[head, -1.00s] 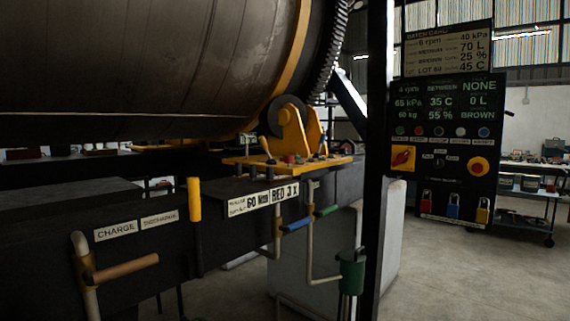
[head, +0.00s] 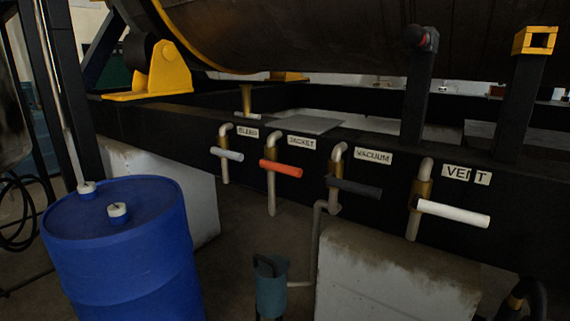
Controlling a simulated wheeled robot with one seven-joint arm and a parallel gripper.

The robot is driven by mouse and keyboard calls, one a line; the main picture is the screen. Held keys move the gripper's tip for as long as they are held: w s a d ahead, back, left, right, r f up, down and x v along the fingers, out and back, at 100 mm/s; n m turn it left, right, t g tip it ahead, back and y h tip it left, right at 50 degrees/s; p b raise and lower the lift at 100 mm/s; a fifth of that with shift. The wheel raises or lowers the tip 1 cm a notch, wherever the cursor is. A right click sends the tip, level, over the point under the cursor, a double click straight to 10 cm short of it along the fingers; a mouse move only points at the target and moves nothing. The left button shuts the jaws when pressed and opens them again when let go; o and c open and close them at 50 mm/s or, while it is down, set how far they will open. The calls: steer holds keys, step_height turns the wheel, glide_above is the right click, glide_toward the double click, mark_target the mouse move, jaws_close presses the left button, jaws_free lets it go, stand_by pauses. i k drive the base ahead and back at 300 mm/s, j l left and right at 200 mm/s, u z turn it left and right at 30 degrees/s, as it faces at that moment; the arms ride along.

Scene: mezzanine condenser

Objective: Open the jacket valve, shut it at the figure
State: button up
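The jacket valve (head: 281,169) is on the dark frame rail, with an orange-red lever handle on a brass body and pale pipe. A label (head: 302,142) reading JACKET is up and to the right of it. The lever lies across the pipe, pointing right and slightly down. Whether the valve is open or shut I cannot tell for certain. The figure display panel is not in view now. My gripper is not in view.
Neighbouring valves are BLEED (head: 227,154) with a light grey handle, VACUUM (head: 354,186) with a black handle and VENT (head: 453,213) with a white handle. A blue drum (head: 120,250) stands at lower left. A concrete block (head: 390,270) and a teal pot (head: 271,287) sit below the rail.

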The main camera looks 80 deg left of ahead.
mark_target(265, 162)
steer(key=j+u, duration=0.15)
steer(key=u, duration=2.35)
steer(key=i+j+z, duration=0.4)
steer(key=i+j, duration=0.15)
steer(key=j, duration=0.25)
